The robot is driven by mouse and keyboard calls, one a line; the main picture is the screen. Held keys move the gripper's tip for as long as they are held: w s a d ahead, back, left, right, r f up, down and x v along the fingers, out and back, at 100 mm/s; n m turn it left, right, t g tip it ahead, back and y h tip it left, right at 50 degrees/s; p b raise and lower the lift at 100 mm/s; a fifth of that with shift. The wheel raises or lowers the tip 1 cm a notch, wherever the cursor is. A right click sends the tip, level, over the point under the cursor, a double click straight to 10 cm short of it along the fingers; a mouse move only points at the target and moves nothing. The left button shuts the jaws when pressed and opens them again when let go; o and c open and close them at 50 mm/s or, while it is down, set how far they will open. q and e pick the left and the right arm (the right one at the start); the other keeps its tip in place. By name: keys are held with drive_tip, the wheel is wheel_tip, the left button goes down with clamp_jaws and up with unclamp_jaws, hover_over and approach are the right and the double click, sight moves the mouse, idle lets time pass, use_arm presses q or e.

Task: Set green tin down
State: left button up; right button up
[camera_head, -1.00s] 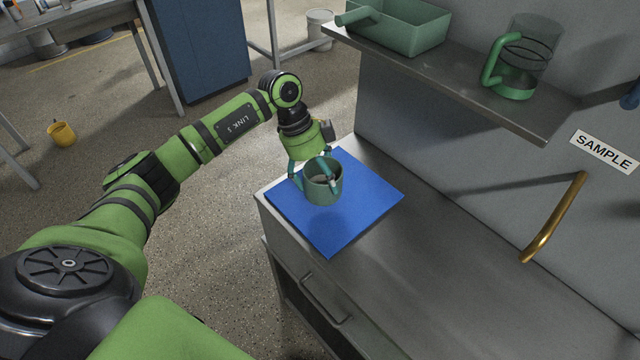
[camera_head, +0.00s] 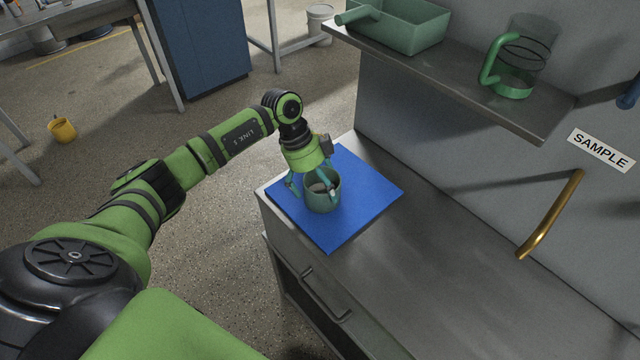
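The green tin (camera_head: 322,203) stands upright on the blue mat (camera_head: 357,212) on the counter, or very close above it. I cannot see its underside. My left gripper (camera_head: 312,189) points down at the tin from above. One finger is outside the tin's left side, with a small gap to the wall. The other finger reaches over the tin's mouth, and its tip overlaps the right part of the rim. The fingers look spread and open around the tin. My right gripper is not in view.
A metal shelf (camera_head: 455,82) above the counter holds a green tray (camera_head: 402,38) and a glass jug with a green handle (camera_head: 515,80). A brass handle (camera_head: 552,215) juts from the wall at right. The grey counter (camera_head: 430,270) is clear right of the mat.

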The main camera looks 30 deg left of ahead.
use_arm(q)
drive_tip(key=shift+a+r, duration=0.1)
drive_tip(key=shift+r, duration=0.15)
drive_tip(key=b+v, duration=0.2)
drive_tip(key=v, duration=0.9)
drive_tip(key=shift+r, duration=0.35)
drive_tip(key=shift+a, duration=0.15)
